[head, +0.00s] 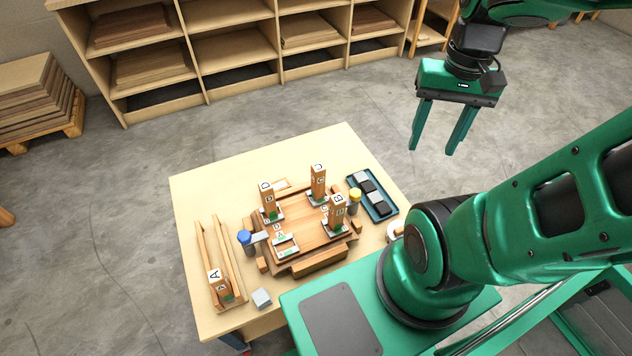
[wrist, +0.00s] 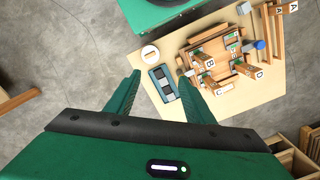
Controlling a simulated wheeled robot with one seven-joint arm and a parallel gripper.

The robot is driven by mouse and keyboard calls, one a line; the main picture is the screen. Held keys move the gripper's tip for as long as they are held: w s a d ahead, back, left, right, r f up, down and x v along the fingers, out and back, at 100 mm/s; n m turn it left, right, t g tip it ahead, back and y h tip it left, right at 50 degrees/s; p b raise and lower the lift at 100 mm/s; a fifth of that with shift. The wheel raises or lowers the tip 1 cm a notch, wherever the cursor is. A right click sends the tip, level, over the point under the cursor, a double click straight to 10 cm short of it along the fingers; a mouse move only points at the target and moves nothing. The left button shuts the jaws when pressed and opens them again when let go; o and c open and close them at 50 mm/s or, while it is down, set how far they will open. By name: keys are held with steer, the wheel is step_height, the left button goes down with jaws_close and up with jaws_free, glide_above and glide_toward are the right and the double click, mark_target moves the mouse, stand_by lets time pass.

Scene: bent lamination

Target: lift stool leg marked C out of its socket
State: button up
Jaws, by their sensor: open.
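The stool leg marked C (head: 318,183) stands upright in a socket at the back right corner of the wooden stool seat (head: 300,222); it also shows in the wrist view (wrist: 213,82). Leg D (head: 267,198) stands at the back left corner and leg B (head: 337,212) at the right. The front left socket (head: 285,244) holds no leg. Leg A (head: 217,283) lies in a wooden rack at the left. My gripper (head: 430,146) is open and empty, high above the floor, right of and beyond the table; its fingers also show in the wrist view (wrist: 155,85).
The pale table (head: 190,190) also bears a blue tray (head: 390,209) of grey and black blocks, a blue-capped bottle (head: 245,240), a yellow-capped bottle (head: 354,200) and a grey block (head: 262,298). Shelves (head: 200,95) stand behind. The air around my gripper is clear.

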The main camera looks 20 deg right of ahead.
steer(key=w+f+m+y, duration=0.2)
steer(key=w+f, duration=0.3)
steer(key=w, duration=0.3)
steer(key=m+y, duration=0.9)
steer(key=y, duration=0.2)
glide_toward(313, 178)
steer(key=f, duration=0.1)
steer(key=shift+r+x, duration=0.15)
steer(key=shift+x, duration=2.75)
steer(key=shift+r+x, duration=0.15)
steer(key=shift+x, duration=2.8)
steer(key=shift+w, duration=0.15)
jaws_close()
